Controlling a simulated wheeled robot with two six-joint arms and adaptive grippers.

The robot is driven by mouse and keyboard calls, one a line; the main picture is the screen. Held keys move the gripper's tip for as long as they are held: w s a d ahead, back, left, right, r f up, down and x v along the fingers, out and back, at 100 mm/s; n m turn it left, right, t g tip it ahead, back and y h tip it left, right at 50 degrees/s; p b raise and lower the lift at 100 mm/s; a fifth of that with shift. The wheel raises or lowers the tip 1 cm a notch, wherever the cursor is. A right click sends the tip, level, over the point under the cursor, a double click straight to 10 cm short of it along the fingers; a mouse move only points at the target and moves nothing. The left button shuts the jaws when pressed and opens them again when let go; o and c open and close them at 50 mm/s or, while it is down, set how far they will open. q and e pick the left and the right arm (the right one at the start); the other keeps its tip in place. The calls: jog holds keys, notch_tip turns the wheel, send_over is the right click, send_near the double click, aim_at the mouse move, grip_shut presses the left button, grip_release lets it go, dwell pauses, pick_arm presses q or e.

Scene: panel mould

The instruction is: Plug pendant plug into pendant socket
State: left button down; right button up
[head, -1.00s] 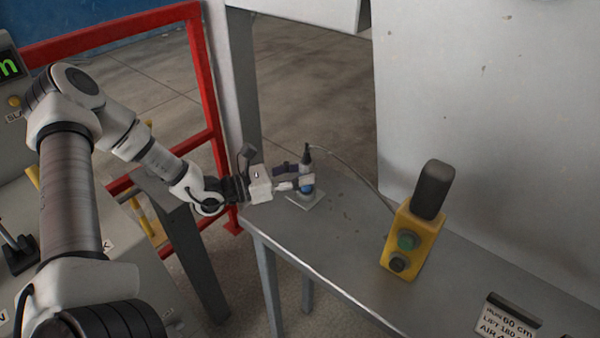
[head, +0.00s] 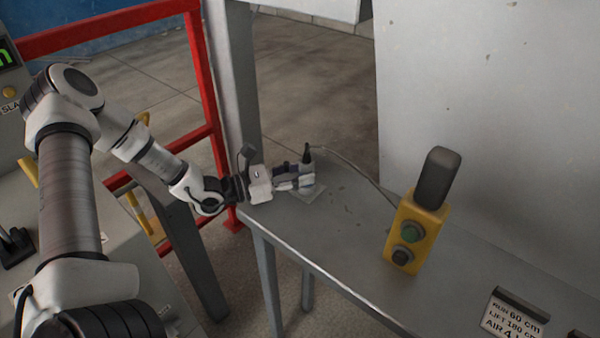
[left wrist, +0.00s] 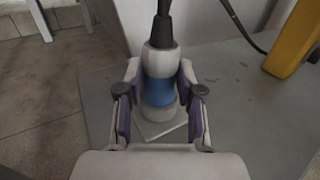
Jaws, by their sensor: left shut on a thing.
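The pendant plug (left wrist: 160,62) is a light grey body with a black cable end on top. It stands upright between the fingers of my left gripper (left wrist: 159,100), which is shut on it. In the head view, my left gripper (head: 304,182) is at the far left end of the bench. A blue band (left wrist: 158,92) shows below the plug's grey body, with a grey round part under it. The pendant socket's plate (left wrist: 170,134) lies flat below, and also shows in the head view (head: 314,195). The fingers partly hide the joint, so I cannot tell how deep the plug sits.
The yellow pendant box (head: 418,230) with green and black buttons stands on the grey bench (head: 350,235), a cable running from it toward the plug. A pale panel (head: 480,90) rises behind. A red rail (head: 212,95) and a grey post (head: 232,80) stand near my left arm.

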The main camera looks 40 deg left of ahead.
aim_at(300, 162)
pick_arm(q)
jog(key=c, duration=0.7)
grip_release()
jog(key=shift+o, duration=0.2)
notch_tip(300, 162, up, 10)
